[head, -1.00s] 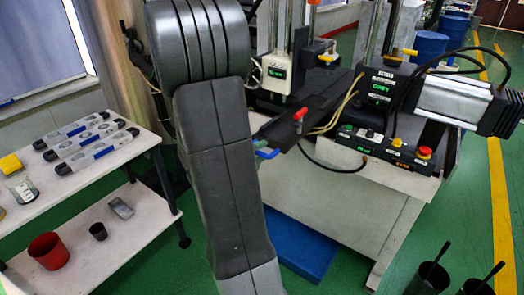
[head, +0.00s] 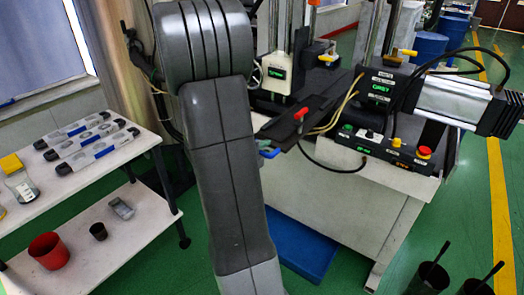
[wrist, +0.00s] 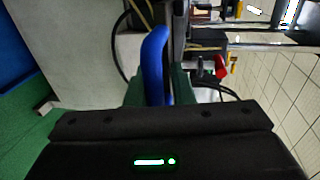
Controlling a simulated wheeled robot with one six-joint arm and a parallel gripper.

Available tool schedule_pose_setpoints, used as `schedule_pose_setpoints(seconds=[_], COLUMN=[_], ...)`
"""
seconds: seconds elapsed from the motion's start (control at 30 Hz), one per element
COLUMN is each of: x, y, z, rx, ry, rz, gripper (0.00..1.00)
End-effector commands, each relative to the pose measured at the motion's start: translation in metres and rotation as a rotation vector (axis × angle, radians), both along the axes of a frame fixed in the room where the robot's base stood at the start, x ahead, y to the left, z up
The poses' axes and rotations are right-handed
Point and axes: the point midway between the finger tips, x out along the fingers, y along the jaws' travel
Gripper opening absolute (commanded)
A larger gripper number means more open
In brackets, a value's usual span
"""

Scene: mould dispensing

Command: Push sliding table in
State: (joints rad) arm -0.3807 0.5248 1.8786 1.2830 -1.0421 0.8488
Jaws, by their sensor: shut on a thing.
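The sliding table (head: 285,125) is a dark flat plate on the front of the machine, reaching out toward my arm. A blue handle (head: 269,153) sits at its near end. In the wrist view the handle (wrist: 155,65) stands upright between the two green fingers of my gripper (wrist: 156,92), which is shut on it. In the head view my arm hides the gripper and part of the handle.
A red knob (head: 300,114) stands up by the plate. A control box (head: 385,148) with buttons is to the right. A white shelf table (head: 110,155) with moulds stands left. A blue platform (head: 300,250) lies on the floor below.

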Motion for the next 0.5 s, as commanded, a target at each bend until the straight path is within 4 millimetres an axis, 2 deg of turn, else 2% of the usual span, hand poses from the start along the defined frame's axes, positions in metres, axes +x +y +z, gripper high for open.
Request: schedule_pose_setpoints(seconds=[0.03,0.17,0.27,0.5], x=[0.002,0.021,0.042,0.109], y=[-0.005,-0.019,-0.035,-0.085], z=[-0.008,-0.009,-0.01,-0.01], rx=[0.004,0.005,0.005,0.006], ry=[0.014,0.015,0.014,0.014], rz=[-0.003,-0.005,-0.008,-0.01], gripper=[0.0,0.0,0.0,0.0])
